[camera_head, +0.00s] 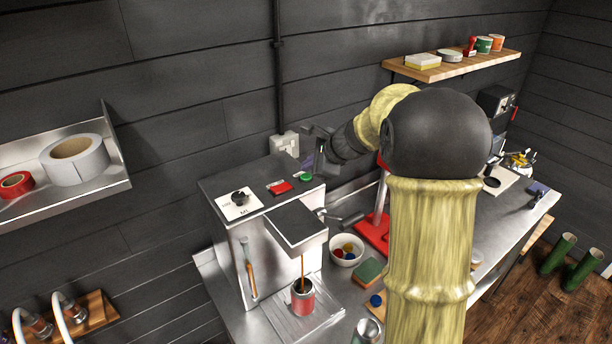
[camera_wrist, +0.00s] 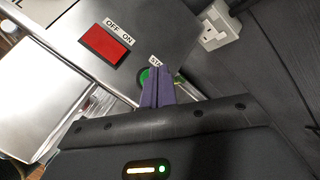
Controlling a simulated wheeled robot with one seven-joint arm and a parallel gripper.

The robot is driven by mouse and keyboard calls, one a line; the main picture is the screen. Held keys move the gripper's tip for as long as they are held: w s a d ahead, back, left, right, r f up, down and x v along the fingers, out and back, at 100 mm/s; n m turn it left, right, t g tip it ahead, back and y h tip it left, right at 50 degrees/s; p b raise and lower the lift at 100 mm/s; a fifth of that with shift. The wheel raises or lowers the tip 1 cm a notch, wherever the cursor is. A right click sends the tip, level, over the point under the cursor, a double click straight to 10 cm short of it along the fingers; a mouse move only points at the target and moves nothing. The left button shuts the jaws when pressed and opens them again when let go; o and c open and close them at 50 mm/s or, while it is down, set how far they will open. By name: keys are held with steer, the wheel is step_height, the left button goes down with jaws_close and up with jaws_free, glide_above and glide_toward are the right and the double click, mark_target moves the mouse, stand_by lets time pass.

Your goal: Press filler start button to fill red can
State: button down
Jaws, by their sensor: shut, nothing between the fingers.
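The filler (camera_head: 228,262) is a steel box machine on the bench, with a dial plate, a red switch (camera_head: 279,187) and a green start button (camera_head: 306,177) on top. In the wrist view the red switch (camera_wrist: 105,44) is marked OFF ON. The green button (camera_wrist: 146,76) is partly hidden behind my purple fingertips. My gripper (camera_wrist: 157,86) is shut and empty, its tips over or against the button; I cannot tell contact. The red can (camera_head: 303,298) stands upright under the spout, and a brown stream runs from the spout into it. My gripper (camera_head: 306,163) also shows in the head view.
A white bowl (camera_head: 346,250) with coloured caps, a green sponge (camera_head: 369,271) and a red-based stand (camera_head: 373,233) are right of the filler. A wall socket (camera_head: 284,144) is behind it. Shelves hang left (camera_head: 122,183) and upper right (camera_head: 436,74).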

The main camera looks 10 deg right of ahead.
mark_target(309, 178)
steer(key=shift+r+p, duration=2.15)
steer(key=shift+r, duration=0.4)
steer(key=shift+f, duration=0.1)
